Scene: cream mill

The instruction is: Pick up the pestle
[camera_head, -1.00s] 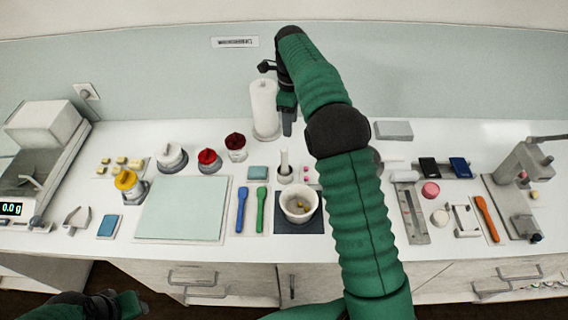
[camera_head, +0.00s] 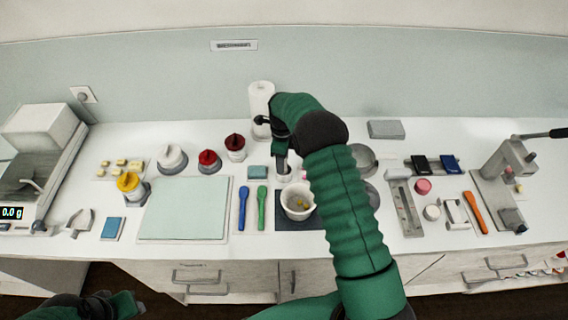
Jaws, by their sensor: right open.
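The pestle, seen earlier standing upright in a small white holder (camera_head: 285,178), is now mostly hidden behind my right gripper (camera_head: 281,166). The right gripper is open and points down at the pestle's place; I cannot tell whether its fingers are around the pestle or beside it. The white mortar (camera_head: 298,202), with yellowish bits inside, stands on a dark mat (camera_head: 288,221) just in front of the holder. My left gripper (camera_head: 128,305) is at the lower left, below the counter edge; its jaws are not clear.
A paper roll (camera_head: 261,100) stands behind the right gripper. Blue (camera_head: 242,207) and green (camera_head: 261,207) spatulas lie left of the mortar, beside a pale board (camera_head: 183,208). A red-lidded jar (camera_head: 235,146) stands close by. My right arm covers the counter right of the mortar.

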